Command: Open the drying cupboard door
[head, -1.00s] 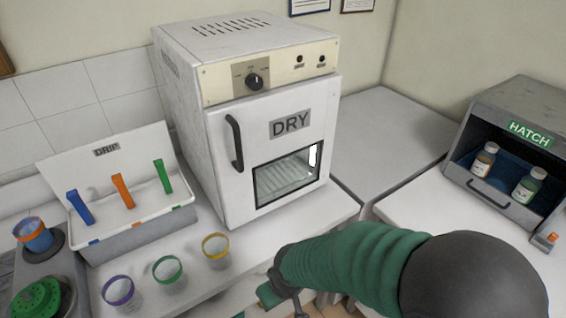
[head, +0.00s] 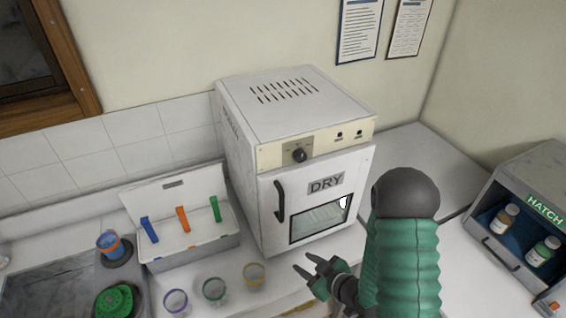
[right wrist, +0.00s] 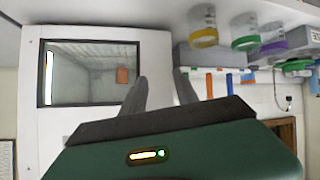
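The white drying cupboard (head: 262,225), labelled DRY, stands on the counter. Its door (head: 268,235) is shut and has a window (head: 318,219) and a dark vertical handle (head: 280,201) on its left side. My right gripper (head: 304,264) is in front of and below the door, apart from the handle, with its fingers spread and empty. In the right wrist view the two fingers (right wrist: 162,88) stand apart before the door (right wrist: 110,50); the handle cannot be made out there. My left gripper is not in view.
A white drip rack (head: 195,255) with coloured clips stands left of the cupboard. Several cups with coloured rims, such as the yellow one (head: 254,273), stand on the counter near my right gripper. A hatch box (head: 515,262) with two bottles is at the right.

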